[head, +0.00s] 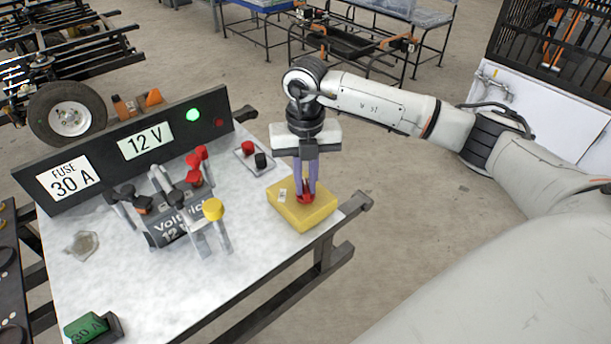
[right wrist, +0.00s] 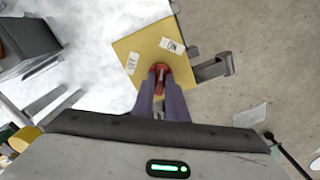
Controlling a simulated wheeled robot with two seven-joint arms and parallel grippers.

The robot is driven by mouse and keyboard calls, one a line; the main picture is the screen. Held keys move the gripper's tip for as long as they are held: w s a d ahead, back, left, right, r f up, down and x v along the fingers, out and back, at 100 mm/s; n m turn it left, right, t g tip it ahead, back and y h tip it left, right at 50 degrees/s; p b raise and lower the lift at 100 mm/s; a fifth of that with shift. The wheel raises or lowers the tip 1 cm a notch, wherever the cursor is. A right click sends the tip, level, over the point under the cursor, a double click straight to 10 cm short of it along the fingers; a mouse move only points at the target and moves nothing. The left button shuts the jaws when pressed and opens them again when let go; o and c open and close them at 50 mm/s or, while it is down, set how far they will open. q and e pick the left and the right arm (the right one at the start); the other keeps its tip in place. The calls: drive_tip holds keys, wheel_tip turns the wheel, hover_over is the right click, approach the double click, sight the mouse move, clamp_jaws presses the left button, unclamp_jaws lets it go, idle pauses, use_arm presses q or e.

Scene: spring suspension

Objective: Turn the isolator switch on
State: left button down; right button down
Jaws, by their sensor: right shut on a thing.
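The isolator switch is a yellow box (head: 318,214) with a red knob (head: 305,196), at the right edge of the table. In the right wrist view the yellow box (right wrist: 140,48) carries a white ON label (right wrist: 172,45) and a white OFF label (right wrist: 132,63). My right gripper (head: 306,190) points down from above, its purple fingers shut on the red knob, which also shows in the right wrist view (right wrist: 160,70). The fingers partly hide the knob, so I cannot tell which label it points to. My left gripper is not in view.
A black panel (head: 90,150) with 12 V and FUSE 30 A labels stands along the back; its green lamp (head: 193,115) is lit. A grey battery (head: 180,228) with clamps and a yellow-topped post stand mid-table. A green 30 A fuse (head: 86,327) lies at front left.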

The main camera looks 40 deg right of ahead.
drive_tip(key=shift+w+r+m+p, duration=0.15)
drive_tip(key=shift+m+p, duration=0.25)
drive_tip(key=shift+m, duration=1.1)
drive_tip(key=c, duration=1.8)
unclamp_jaws()
drive_tip(key=shift+o, duration=0.2)
